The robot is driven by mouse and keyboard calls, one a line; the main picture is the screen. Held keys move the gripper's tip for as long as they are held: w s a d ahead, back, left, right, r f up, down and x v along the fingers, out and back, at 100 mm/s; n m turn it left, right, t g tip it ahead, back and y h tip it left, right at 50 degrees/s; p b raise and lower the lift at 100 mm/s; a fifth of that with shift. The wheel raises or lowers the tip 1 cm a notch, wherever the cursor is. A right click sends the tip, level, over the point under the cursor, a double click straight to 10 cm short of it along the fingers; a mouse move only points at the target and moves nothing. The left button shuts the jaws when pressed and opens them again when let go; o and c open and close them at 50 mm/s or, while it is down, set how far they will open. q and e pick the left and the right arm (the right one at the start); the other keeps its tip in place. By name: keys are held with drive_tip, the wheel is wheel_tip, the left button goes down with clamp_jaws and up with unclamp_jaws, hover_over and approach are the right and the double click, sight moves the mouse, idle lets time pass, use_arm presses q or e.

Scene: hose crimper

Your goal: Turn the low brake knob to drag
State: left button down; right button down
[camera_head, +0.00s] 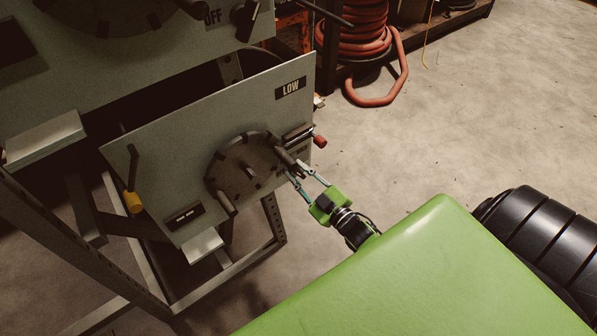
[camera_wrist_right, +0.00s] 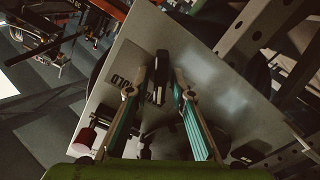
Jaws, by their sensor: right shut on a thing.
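The low panel (camera_head: 200,130) is a tilted grey plate with a "LOW" label (camera_head: 290,89). The low brake knob (camera_head: 285,157) is a dark bar by the right edge of a round dark disc. My right gripper (camera_head: 297,172) reaches in from the lower right with its fingertips at the knob. In the right wrist view, its two fingers (camera_wrist_right: 160,88) are shut on the dark knob (camera_wrist_right: 161,72). A label reading "HOLD" upside down (camera_wrist_right: 122,82) is beside it, partly hidden by a finger. The knob's exact pointing is hard to read. My left gripper is not in view.
The disc (camera_head: 235,172) with a dark handle (camera_head: 227,205) is close left of the gripper. A red-tipped lever (camera_head: 319,141) juts out at the panel's right edge. A yellow-tipped lever (camera_head: 133,201) is at left. Open floor (camera_head: 450,130) lies right.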

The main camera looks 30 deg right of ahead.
drive_tip(key=c, duration=2.1)
unclamp_jaws()
drive_tip(key=shift+s, duration=0.15)
drive_tip(key=s, duration=1.1)
drive_tip(key=shift+s+d, duration=0.4)
drive_tip(key=shift+d, duration=0.05)
drive_tip(key=shift+w+f, duration=0.1)
